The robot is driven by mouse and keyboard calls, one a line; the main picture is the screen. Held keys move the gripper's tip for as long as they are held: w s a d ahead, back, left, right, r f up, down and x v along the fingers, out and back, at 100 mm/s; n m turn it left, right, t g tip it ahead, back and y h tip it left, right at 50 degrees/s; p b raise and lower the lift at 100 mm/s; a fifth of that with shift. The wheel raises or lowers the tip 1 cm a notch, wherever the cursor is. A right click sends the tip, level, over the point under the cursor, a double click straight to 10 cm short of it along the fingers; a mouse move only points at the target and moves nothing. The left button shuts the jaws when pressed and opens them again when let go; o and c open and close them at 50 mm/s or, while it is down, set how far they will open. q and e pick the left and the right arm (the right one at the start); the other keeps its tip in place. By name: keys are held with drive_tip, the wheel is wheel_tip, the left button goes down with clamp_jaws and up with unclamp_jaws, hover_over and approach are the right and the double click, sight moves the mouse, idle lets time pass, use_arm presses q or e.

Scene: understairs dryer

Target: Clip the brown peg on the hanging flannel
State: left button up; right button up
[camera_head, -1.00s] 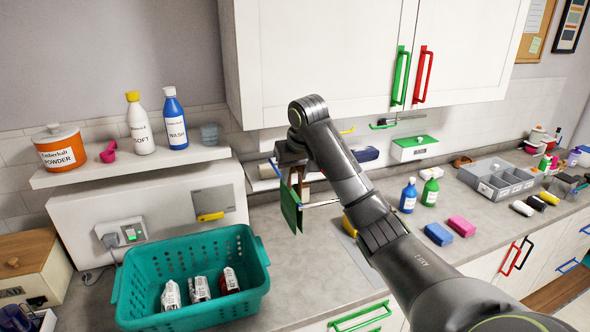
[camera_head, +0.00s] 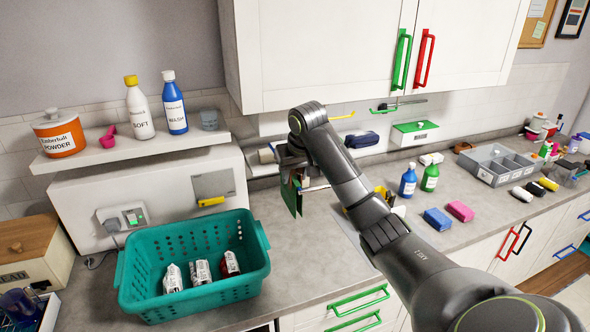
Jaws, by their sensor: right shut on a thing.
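I cannot tell whether the peg touches the flannel. My left gripper is not in view.
A teal basket (camera_head: 133,283) with several packets stands at the front left. A shelf (camera_head: 62,161) with bottles is behind it. White cupboards (camera_head: 320,45) hang above. Blue and green bottles (camera_head: 408,180) and sponges (camera_head: 437,219) are on the worktop to the right.

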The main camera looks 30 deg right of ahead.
drive_tip(key=shift+f, duration=1.05)
drive_tip(key=o, duration=1)
